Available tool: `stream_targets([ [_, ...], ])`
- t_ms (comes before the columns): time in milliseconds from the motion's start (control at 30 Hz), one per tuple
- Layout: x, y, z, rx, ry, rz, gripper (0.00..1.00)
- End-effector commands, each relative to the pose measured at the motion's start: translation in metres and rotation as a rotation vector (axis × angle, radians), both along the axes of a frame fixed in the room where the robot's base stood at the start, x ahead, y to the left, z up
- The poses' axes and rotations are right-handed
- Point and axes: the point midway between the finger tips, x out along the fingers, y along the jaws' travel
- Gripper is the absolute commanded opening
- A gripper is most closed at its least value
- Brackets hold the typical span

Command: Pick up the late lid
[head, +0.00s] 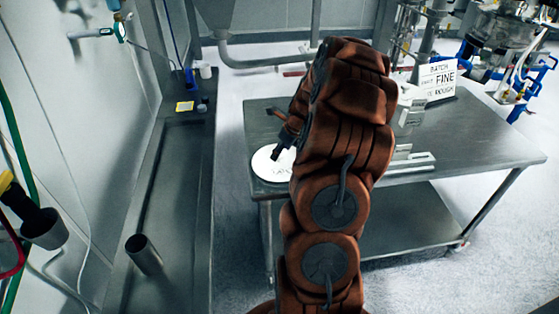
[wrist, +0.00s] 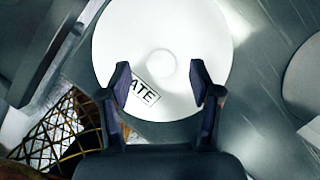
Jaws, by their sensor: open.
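The late lid is a round white disc with a small central knob and a printed label that reads "ATE", its first letter hidden by a finger. In the wrist view the lid (wrist: 185,40) lies flat below my gripper (wrist: 160,85), whose two fingers are apart on either side of the label, short of the knob. In the head view the lid (head: 268,165) lies at the left front corner of the metal table (head: 460,145). My gripper (head: 282,148) is over it, partly hidden behind my arm.
A white sign reading "BATCH FINE ROUGH" (head: 440,82) stands at the table's back. A metal bracket-like piece (head: 410,163) lies right of my arm. A metal cup (head: 143,254) stands in the trough at left. The table's right part is clear.

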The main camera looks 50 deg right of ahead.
Motion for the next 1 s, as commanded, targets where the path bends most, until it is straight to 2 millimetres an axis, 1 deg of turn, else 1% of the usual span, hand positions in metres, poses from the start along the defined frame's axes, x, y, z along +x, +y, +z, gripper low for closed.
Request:
stream_targets([
  [300,0.011,0.0,-0.028,0.001,0.001,0.0,0.63],
  [567,0.012,-0.001,-0.032,-0.002,-0.001,-0.001,0.63],
  [667,0.012,-0.001,-0.032,-0.002,-0.001,-0.001,0.55],
  [1000,0.012,0.0,-0.031,-0.001,-0.001,0.0,0.2],
])
